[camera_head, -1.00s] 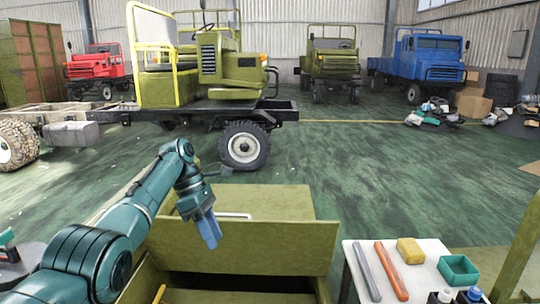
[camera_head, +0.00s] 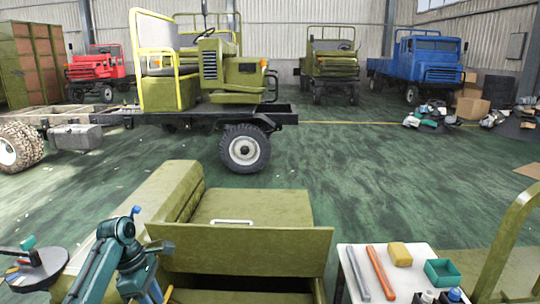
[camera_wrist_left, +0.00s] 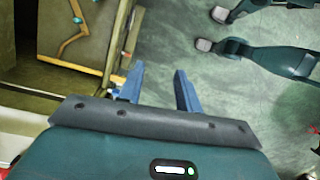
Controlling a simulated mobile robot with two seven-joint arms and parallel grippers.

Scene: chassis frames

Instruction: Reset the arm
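My left arm (camera_head: 105,262) is teal and folded low at the bottom left of the head view. My left gripper (camera_wrist_left: 158,75) shows in the left wrist view with its two blue fingers apart and nothing between them. Green floor lies beyond the fingertips. In the head view only part of the blue gripper shows at the bottom edge. My right arm and gripper are not in the head view.
An open olive-green box (camera_head: 240,248) stands just right of my left arm. A white table (camera_head: 345,262) with grey and orange bars, a yellow block and a green tray (camera_head: 443,272) is at the lower right. A round stand (camera_head: 38,268) is at the left.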

